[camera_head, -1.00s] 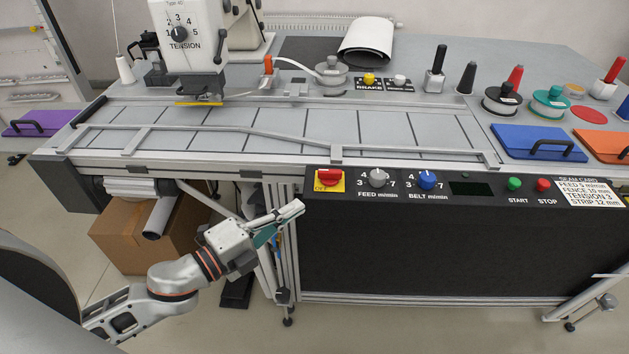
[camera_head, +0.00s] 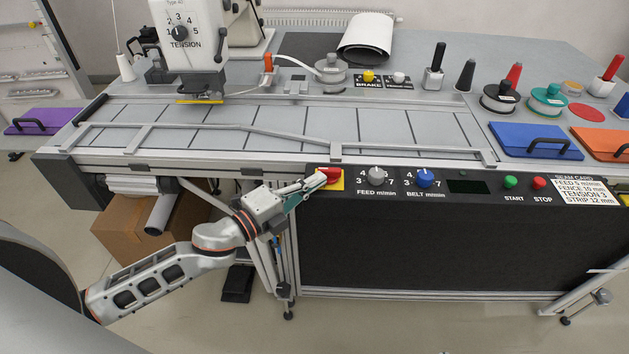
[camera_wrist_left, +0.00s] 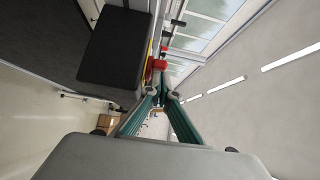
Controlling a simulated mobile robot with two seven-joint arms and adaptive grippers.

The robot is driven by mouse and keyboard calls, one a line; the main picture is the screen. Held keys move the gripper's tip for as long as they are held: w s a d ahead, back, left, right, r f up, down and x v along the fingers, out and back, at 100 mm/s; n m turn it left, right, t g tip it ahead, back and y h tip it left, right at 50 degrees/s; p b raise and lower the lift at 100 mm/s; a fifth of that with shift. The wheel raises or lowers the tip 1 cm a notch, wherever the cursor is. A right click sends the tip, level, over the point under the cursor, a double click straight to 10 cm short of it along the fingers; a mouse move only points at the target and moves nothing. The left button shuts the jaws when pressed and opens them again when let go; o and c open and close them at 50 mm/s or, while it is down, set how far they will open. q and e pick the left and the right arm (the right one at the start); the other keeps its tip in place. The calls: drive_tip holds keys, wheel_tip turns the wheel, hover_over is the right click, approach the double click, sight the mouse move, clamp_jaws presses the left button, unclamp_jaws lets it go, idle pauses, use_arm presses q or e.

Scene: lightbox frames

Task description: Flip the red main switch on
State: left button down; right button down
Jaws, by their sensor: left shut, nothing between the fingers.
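The red main switch (camera_head: 332,175) is a red rotary knob on a yellow plate at the left end of the black control panel (camera_head: 450,183). Its plate lettering is mostly covered by my gripper. My left gripper (camera_head: 322,180) is shut and empty, with its fingertips at the left side of the red knob. In the left wrist view the red knob (camera_wrist_left: 159,65) is just beyond the fingertips (camera_wrist_left: 161,92). I cannot tell whether they touch it. My right gripper is not in view.
To the right of the switch are a grey feed knob (camera_head: 376,175), a blue belt knob (camera_head: 425,177), a green start button (camera_head: 510,182) and a red stop button (camera_head: 540,183). The conveyor table edge is above. A cardboard box (camera_head: 130,225) stands below left.

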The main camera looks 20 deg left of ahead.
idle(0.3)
use_arm(q)
drive_tip(key=shift+a+m+g+h, duration=0.15)
drive_tip(key=shift+m+g+h, duration=0.25)
drive_tip(key=shift+m+h, duration=0.15)
drive_tip(key=shift+h, duration=0.25)
drive_tip(key=shift+m+g, duration=0.3)
drive_tip(key=shift+m, duration=0.05)
drive_tip(key=shift+w+a+m+g+h+b, duration=0.1)
drive_tip(key=shift+m+g+h+b, duration=0.2)
drive_tip(key=shift+h, duration=0.25)
drive_tip(key=shift+w+a+m+g+h+b, duration=0.15)
drive_tip(key=shift+m+g+h, duration=0.2)
drive_tip(key=shift+h, duration=0.2)
